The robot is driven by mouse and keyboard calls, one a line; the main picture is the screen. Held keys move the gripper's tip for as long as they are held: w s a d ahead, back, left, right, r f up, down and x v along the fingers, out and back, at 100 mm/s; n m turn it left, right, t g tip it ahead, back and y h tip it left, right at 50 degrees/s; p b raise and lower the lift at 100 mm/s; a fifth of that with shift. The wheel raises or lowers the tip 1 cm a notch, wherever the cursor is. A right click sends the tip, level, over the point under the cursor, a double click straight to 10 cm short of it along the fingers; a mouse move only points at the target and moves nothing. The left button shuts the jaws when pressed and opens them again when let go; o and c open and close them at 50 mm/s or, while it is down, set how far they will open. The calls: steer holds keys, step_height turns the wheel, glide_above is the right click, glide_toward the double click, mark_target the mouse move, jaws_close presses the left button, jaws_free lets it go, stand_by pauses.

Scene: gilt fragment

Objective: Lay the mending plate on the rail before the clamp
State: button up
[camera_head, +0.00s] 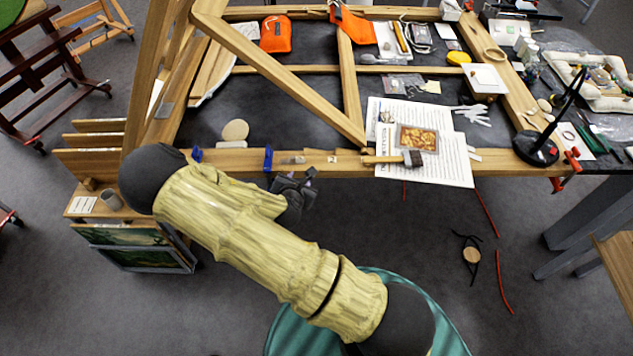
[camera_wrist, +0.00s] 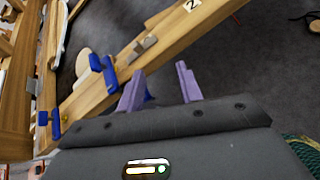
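The wooden rail (camera_head: 345,164) runs along the front of the frame; it crosses the wrist view diagonally (camera_wrist: 85,98). Two blue clamps grip it, a right one (camera_head: 268,158) and a left one (camera_head: 197,155); the wrist view shows the nearer clamp (camera_wrist: 104,73) and the farther one (camera_wrist: 55,125). A small grey metal piece, apparently the mending plate (camera_head: 293,160), lies on the rail just right of the right clamp; it also shows in the wrist view (camera_wrist: 143,46). My gripper (camera_head: 309,178) is just in front of the rail near it. Its purple fingers (camera_wrist: 160,87) are apart, with nothing held between them.
A brush (camera_head: 393,159) and printed sheets (camera_head: 450,165) lie across the rail to the right. A number tag (camera_head: 333,159) sits beside the metal piece. A round pale disc (camera_head: 235,130) lies behind the rail. Open floor lies in front.

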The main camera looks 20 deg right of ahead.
steer(key=s+r+m+g+y, duration=0.2)
steer(key=s+r+m+g, duration=0.2)
steer(key=s+r+m, duration=0.4)
steer(key=s+d+r+m+g+y, duration=0.1)
steer(key=s+r+m, duration=0.8)
steer(key=m, duration=0.9)
step_height(320, 180, up, 2)
steer(key=g+y, duration=0.1)
steer(key=g, duration=0.1)
steer(key=shift+d+r+m+g+y, duration=0.25)
steer(key=shift+d+m+g+y, duration=0.05)
steer(key=shift+m+g+y, duration=0.1)
steer(key=shift+s, duration=0.1)
